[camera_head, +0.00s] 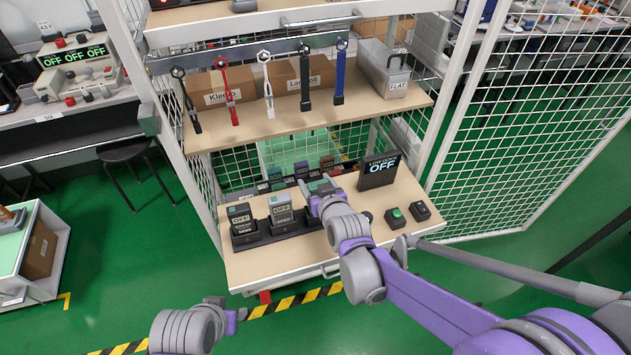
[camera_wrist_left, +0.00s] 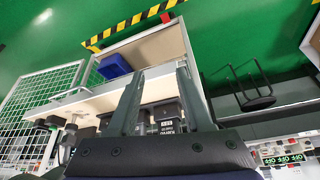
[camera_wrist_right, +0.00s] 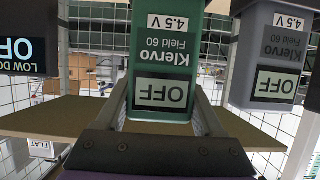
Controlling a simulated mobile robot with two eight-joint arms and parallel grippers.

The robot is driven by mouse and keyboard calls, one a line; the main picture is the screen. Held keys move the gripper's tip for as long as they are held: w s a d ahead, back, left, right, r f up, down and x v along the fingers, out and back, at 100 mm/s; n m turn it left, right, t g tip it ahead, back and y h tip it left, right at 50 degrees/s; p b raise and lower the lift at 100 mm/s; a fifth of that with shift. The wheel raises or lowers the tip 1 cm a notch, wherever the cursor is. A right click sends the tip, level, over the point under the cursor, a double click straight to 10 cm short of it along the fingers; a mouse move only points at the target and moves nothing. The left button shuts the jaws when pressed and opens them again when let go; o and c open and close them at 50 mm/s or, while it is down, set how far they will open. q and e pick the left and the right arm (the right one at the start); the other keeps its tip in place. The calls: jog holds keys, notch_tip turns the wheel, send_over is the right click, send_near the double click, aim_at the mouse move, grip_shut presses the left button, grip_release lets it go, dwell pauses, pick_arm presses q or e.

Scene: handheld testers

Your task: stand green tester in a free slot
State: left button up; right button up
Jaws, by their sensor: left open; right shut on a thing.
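The green tester (camera_wrist_right: 165,45), labelled Klervo Field 60, 4.5 V, with an OFF screen, is between the fingers of my right gripper (camera_wrist_right: 162,112), which is shut on it. In the head view my right gripper (camera_head: 317,187) is over the right end of the black dock (camera_head: 277,236) and mostly hides the tester. I cannot tell whether its base touches the dock. A dark tester (camera_head: 241,217) and a grey tester (camera_head: 281,208) stand upright in the dock's left and middle places. My left gripper (camera_wrist_left: 158,95) is open and empty, low in front of the bench.
A LOW DOCK OFF display (camera_head: 380,172) and a green button box (camera_head: 395,217) stand right of the dock. Several small coloured testers (camera_head: 302,170) stand behind. A shelf (camera_head: 300,118) with boxes and hanging tools is above. Mesh fencing borders the right.

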jog(key=shift+f+b, duration=0.45)
jog(key=shift+f, duration=0.25)
jog(key=o, duration=1.5)
jog(key=shift+r, duration=0.1)
jog(key=p+v, duration=0.1)
jog(key=v, duration=0.9)
jog(key=shift+s+r+p, duration=0.2)
jog(key=shift+s+p, duration=0.15)
jog(key=shift+p, duration=0.05)
jog(key=shift+d, duration=0.1)
jog(key=s+d+r+m+g+h+p, duration=0.1)
jog(key=s+d+r+g+h+p, duration=0.1)
jog(key=s+d+p, duration=0.4)
jog(key=s+d+r+m+g+h+p, duration=0.2)
jog(key=s+d+r+g+p, duration=0.3)
jog(key=s, duration=0.8)
jog(key=d, duration=0.3)
jog(key=shift+s+d+m+g+p, duration=0.3)
jog(key=shift+p, duration=0.1)
